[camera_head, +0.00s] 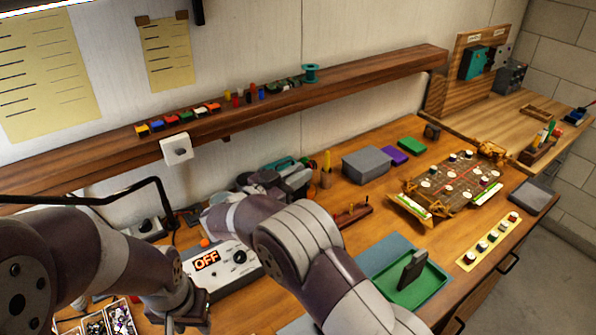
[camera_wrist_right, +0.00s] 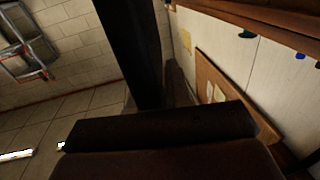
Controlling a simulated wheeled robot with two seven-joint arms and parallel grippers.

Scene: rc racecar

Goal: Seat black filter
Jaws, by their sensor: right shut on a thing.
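My left gripper (camera_head: 187,318) hangs low at the left of the head view, in front of the grey box marked OFF. Its fingertips run towards the bottom edge, so its opening is unclear. My right arm crosses the middle of the head view, and I cannot make out its fingertips there. In the right wrist view a dark brown block (camera_wrist_right: 160,128) and a black upright bar (camera_wrist_right: 130,50) fill the near space. My right gripper is shut on a dark thing, but I cannot tell its outline from the gripper. I cannot identify the black filter for certain.
The grey control box (camera_head: 222,262) reads OFF. A green tray (camera_head: 422,290) with an upright dark slab (camera_head: 412,270) lies right of my right arm. A yellow strip (camera_head: 464,266) carries several round parts. An orange-ended assembly (camera_head: 455,195) lies behind it. A wooden shelf (camera_head: 360,86) spans the wall.

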